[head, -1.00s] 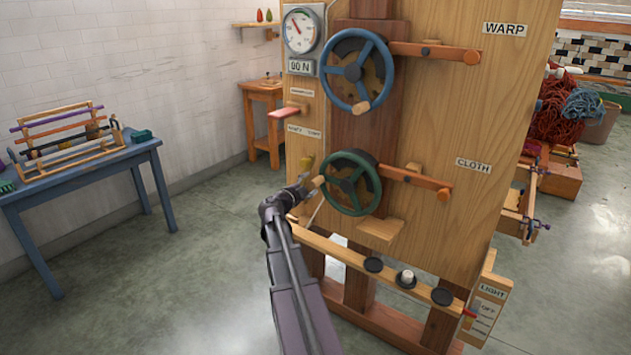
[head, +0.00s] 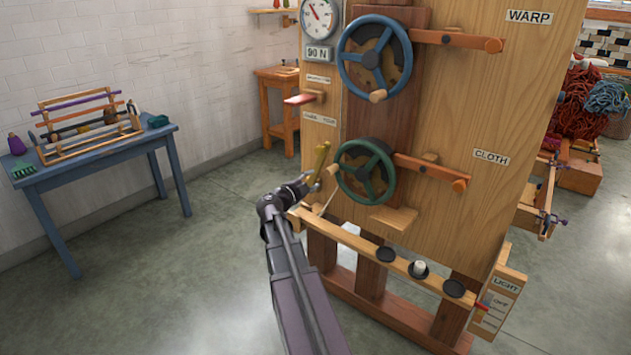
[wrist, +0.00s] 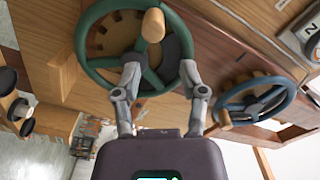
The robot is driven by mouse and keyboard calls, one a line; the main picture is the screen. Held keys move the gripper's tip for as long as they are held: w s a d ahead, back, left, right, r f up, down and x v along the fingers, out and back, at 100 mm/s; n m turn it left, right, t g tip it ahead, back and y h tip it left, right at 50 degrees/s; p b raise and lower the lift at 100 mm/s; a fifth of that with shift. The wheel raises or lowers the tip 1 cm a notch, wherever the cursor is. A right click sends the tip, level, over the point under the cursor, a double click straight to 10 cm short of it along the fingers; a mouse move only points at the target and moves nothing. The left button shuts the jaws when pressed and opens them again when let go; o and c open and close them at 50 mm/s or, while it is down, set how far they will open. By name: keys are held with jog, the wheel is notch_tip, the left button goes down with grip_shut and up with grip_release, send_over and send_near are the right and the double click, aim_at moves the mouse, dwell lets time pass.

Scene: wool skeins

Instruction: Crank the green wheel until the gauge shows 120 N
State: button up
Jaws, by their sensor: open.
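The green wheel (head: 366,172) is on the lower part of the wooden panel. Its pale wooden crank knob (head: 333,170) is at the wheel's left side. The gauge (head: 319,17) at the upper left has a plate (head: 319,54) reading 90 N. My gripper (head: 311,179) is just left of the knob. In the wrist view, my gripper (wrist: 160,72) is open, its two fingers spread in front of the green wheel (wrist: 90,62). The knob (wrist: 153,25) shows between and beyond the fingertips, with no grip on it. Whether a finger touches the rim I cannot tell.
A blue wheel (head: 349,71) with its own knob is above the green one, labelled WARP (head: 529,17). A red-tipped lever (head: 302,98) and a brass lever (head: 321,160) stick out at the left. A wooden ledge (head: 397,217) is below the green wheel.

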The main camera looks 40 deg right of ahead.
jog(key=shift+w+f, duration=0.2)
jog(key=shift+f, duration=0.2)
jog(key=c, duration=0.3)
jog(key=w+f+t+y+b, duration=0.1)
jog(key=w+f+b, duration=0.1)
jog(key=f, duration=0.1)
jog(key=w+a+f+n+t+y+b, duration=0.1)
jog(key=w+f+t+y+b, duration=0.1)
jog(key=f, duration=0.1)
jog(key=w+f+t+y+b, duration=0.1)
jog(key=w+f+t+b, duration=0.1)
jog(key=f, duration=0.1)
jog(key=shift+w+a+f+n, duration=0.15)
jog(key=shift+w+n, duration=0.05)
jog(key=shift+n, duration=0.2)
grip_shut()
jog(key=w+a+f+m+t+y+b, duration=0.1)
jog(key=w+a+f+t+y+b, duration=0.35)
jog(key=w+t+b, duration=0.5)
jog(key=s+d+m+g+h+b, duration=0.4)
jog(key=s+m+g+h+b, duration=0.2)
jog(key=m, duration=0.6)
jog(key=s+d+f+m+g+h+b, duration=0.1)
jog(key=s+d+m+g+h+b, duration=0.3)
jog(key=s+m+g+h+b, duration=0.3)
jog(key=s+m+h, duration=0.3)
jog(key=m+h, duration=0.1)
jog(key=m, duration=0.1)
jog(key=shift+f+m, duration=0.15)
jog(key=shift+m, duration=0.15)
